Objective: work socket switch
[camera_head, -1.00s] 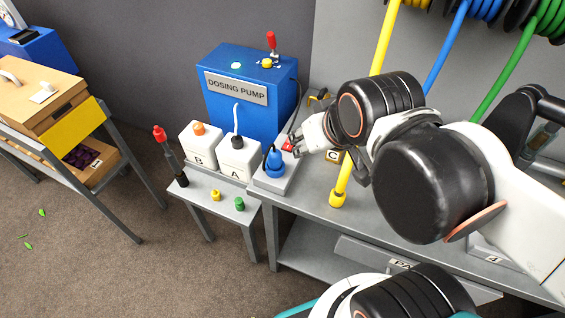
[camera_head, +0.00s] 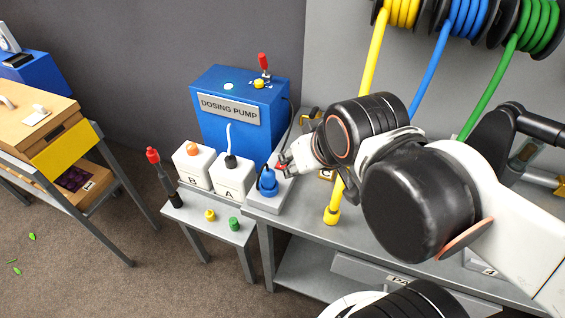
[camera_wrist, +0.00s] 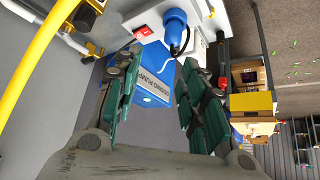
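The socket switch is a red rocker (camera_wrist: 143,31) on a pale socket block (camera_wrist: 198,42), beside a blue plug (camera_wrist: 176,26) with a dark cable. In the head view the block (camera_head: 258,203) sits at the table's left end with the blue plug (camera_head: 267,183) upright in it; a bit of red (camera_head: 281,166) shows behind the plug, by my fingers. My gripper (camera_head: 287,160) is close to the switch. In the wrist view my gripper (camera_wrist: 160,62) has its two green-padded fingers apart with nothing between them. The switch lies beyond the left finger's tip; I cannot tell whether they touch.
The blue dosing pump (camera_head: 222,128) stands behind, with a pale round lamp (camera_head: 228,86). White canisters B (camera_head: 190,170) and A (camera_head: 230,185) stand left of the socket. A yellow hose (camera_head: 360,85) hangs close to my arm. Open floor lies at lower left.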

